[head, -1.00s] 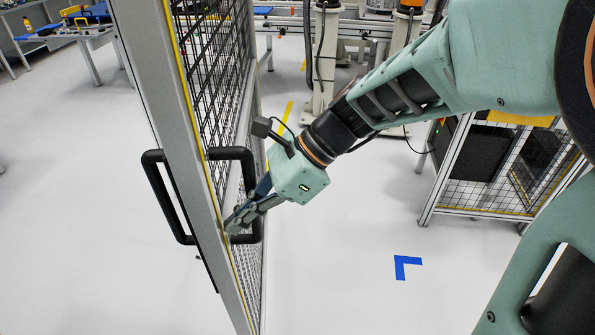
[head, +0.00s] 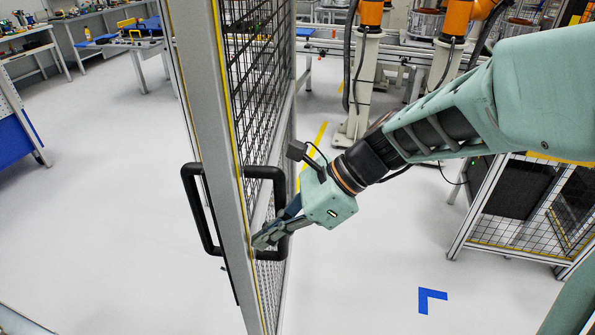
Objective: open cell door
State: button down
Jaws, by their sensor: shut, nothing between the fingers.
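The cell door (head: 211,90) is a grey-framed panel with black wire mesh and a yellow edge strip. It stands swung out, seen nearly edge-on left of centre in the head view. A black bar handle (head: 189,205) sits on its left face and a second black handle (head: 278,178) on its right face. My gripper (head: 258,241) is at the lower part of the right handle, with its fingers between the handle bar and the door frame. The fingers look closed together with nothing between them. Whether they touch the handle or frame I cannot tell.
Another mesh fence panel (head: 520,210) with a dark box behind it stands at the right. Orange robots on pale pedestals (head: 357,90) stand at the back. Workbenches (head: 150,45) line the back left. The floor (head: 110,190) left of the door is clear. A blue corner mark (head: 430,297) lies on the floor at right.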

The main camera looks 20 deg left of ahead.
jog(key=d+r, duration=0.7)
jog(key=d, duration=0.1)
jog(key=shift+w, duration=0.45)
jog(key=shift+d, duration=0.1)
